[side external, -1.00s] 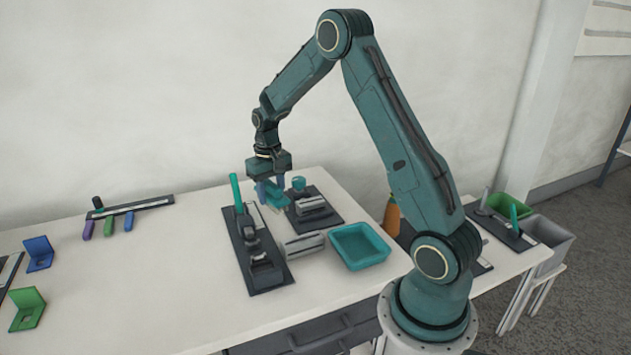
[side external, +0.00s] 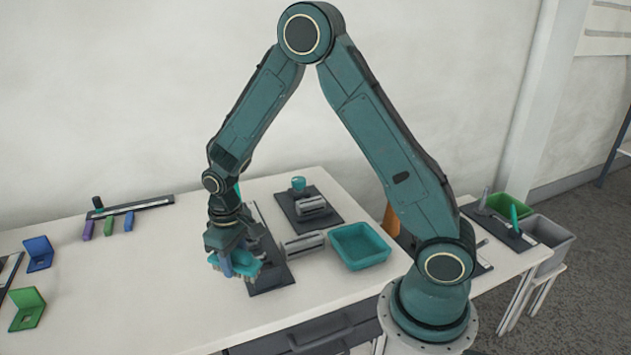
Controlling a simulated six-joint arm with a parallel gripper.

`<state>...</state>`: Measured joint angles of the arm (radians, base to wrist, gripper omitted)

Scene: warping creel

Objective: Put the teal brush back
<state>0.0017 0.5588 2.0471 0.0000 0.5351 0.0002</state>
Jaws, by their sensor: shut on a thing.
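My gripper (side external: 234,266) is over the table, in front and to the left of the dark fixture board. It is shut on a teal piece, which I take to be the teal brush (side external: 249,268); the fingers and wrist hide part of it. The brush seems to lie crosswise between the fingers. I cannot tell whether it touches the table. At the back left, a dark rail (side external: 158,201) with a pale strip has a purple piece (side external: 87,230), a green piece (side external: 108,226) and a blue piece (side external: 129,221) in a row along its front.
A dark fixture board (side external: 274,281) is partly behind my gripper. A second board (side external: 325,215) with a teal knob (side external: 298,184), a grey block (side external: 302,245) and a teal tray (side external: 361,247) are right. Blue (side external: 39,253) and green (side external: 27,309) brackets are far left. The left-middle table is clear.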

